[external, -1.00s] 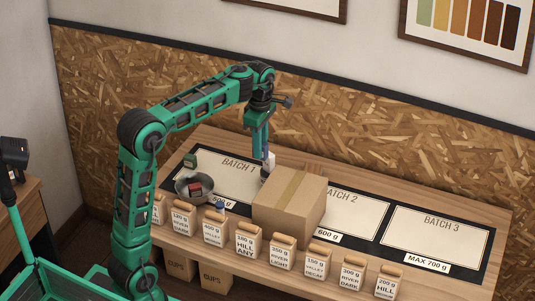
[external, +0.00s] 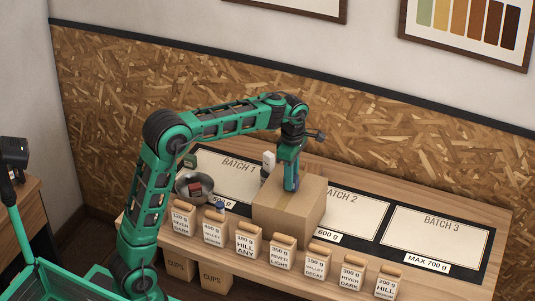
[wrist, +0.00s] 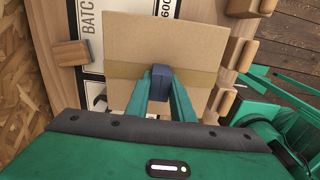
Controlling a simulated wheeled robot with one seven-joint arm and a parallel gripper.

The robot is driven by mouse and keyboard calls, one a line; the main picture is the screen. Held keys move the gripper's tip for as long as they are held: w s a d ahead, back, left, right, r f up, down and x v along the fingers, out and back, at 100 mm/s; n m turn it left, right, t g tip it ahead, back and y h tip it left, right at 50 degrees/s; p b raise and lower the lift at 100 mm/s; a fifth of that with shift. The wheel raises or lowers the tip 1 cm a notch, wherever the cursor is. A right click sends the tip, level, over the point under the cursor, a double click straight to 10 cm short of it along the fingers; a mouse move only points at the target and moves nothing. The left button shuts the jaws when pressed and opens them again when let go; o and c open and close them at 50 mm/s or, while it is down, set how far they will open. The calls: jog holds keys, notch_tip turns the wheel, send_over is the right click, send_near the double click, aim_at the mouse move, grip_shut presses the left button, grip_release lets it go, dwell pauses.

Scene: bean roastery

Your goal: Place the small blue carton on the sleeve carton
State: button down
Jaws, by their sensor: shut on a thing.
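The small blue carton (wrist: 162,76) is dark blue and sits between my gripper's fingers in the wrist view. My gripper (external: 290,187) is shut on it, pointing down over the top of the large brown cardboard box, which I take as the sleeve carton (external: 309,192). In the wrist view the sleeve carton (wrist: 200,35) lies below the fingers, with a tape strip across its top. The blue carton is low over the near middle of that top; I cannot tell whether it touches. In the external view the fingers mostly hide the blue carton.
A metal bowl (external: 207,184) holding a reddish block stands left of the box. A row of labelled bags (external: 283,250) lines the bench's front edge. A small white and grey object (external: 268,161) stands behind the box. The Batch 3 panel (external: 435,236) is clear.

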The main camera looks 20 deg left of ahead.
jog(key=shift+f, duration=0.2)
jog(key=c, duration=1.5)
grip_release()
jog(key=shift+c, duration=0.2)
notch_tip(320, 180, up, 12)
jog(key=s+a+f+m, duration=0.6)
jog(key=s+m, duration=0.2)
jog(key=s, duration=0.3)
jog(key=s+a+f+m, duration=0.5)
jog(key=s+f+m, duration=0.2)
jog(key=s, duration=0.4)
jog(key=s+a+f+m, duration=0.6)
jog(key=s+m, duration=0.3)
jog(key=s, duration=0.2)
jog(key=shift+a+f, duration=0.3)
jog(key=shift+f, duration=0.2)
